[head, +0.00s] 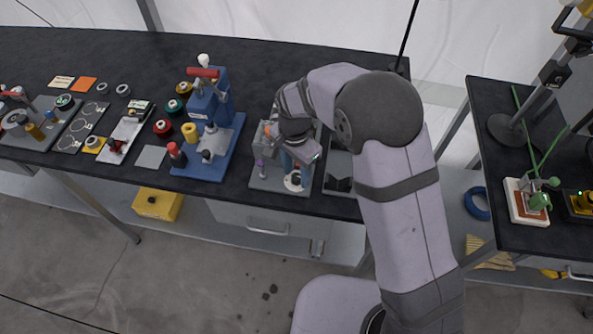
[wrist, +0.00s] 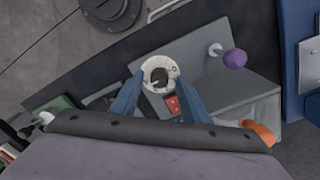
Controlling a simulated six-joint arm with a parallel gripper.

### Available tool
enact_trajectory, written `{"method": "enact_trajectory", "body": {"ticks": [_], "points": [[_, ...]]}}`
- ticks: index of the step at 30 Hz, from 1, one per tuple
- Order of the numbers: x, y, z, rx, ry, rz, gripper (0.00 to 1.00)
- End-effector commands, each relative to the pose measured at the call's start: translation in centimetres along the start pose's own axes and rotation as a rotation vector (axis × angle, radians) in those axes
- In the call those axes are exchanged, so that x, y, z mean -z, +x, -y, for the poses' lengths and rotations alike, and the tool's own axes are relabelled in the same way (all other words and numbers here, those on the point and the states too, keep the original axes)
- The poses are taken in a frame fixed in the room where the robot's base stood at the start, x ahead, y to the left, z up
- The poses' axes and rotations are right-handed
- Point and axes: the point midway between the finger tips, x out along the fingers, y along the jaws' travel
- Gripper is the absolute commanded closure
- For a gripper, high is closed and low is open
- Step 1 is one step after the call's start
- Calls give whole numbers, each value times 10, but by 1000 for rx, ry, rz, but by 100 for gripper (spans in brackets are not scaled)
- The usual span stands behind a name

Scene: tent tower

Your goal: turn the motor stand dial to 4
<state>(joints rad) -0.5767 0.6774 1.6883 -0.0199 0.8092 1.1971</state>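The motor stand (head: 262,182) is a grey stand on the dark bench, partly hidden by my arm. Its dial (wrist: 159,76) is a black knob on a round white plate with marks around it. The white plate also shows in the head view (head: 291,184). The marks are too small to read. My gripper (wrist: 160,80) points down at the dial with its two blue fingers spread, one on each side of the knob, with gaps between. Whether the tips are level with the knob I cannot tell. A red switch (wrist: 172,106) sits beside the dial, between the fingers.
A purple ball-topped lever (wrist: 235,58) and an orange part (wrist: 259,131) stand on the same stand. A blue press (head: 213,130) stands to the left. A dark open tray (head: 338,184) lies right of the stand, partly behind my arm.

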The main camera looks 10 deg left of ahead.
Motion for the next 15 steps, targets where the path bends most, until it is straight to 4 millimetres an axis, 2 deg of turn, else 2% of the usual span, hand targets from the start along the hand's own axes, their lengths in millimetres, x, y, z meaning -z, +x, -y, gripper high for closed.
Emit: {"method": "enact_trajectory", "body": {"ticks": [8, 15], "points": [[0, -5, 0, 0, -1, 0, 59], [0, -34, 1, 4, -1, -1, 59]]}}
